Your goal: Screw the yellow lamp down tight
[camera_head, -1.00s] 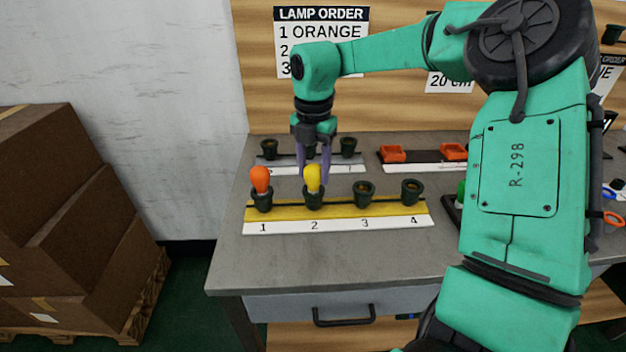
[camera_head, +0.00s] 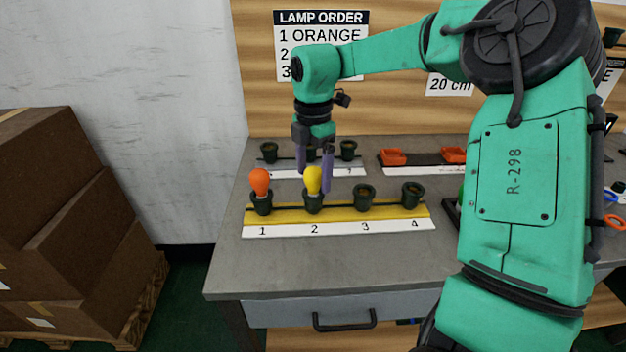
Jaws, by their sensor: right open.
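The yellow lamp (camera_head: 313,181) stands upright in socket 2 (camera_head: 313,205) of the yellow strip. My right gripper (camera_head: 314,180) is open, its two purple fingers pointing down at the lamp. One finger shows to the left behind the lamp and the other to its right. I cannot tell whether either finger touches it. The orange lamp (camera_head: 260,181) stands in socket 1. My left gripper is not in view.
Sockets 3 (camera_head: 364,196) and 4 (camera_head: 411,194) on the strip are empty. A rear rack with dark sockets (camera_head: 348,150) and a rack with red trays (camera_head: 392,157) stand behind. The grey tabletop (camera_head: 320,255) in front is clear.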

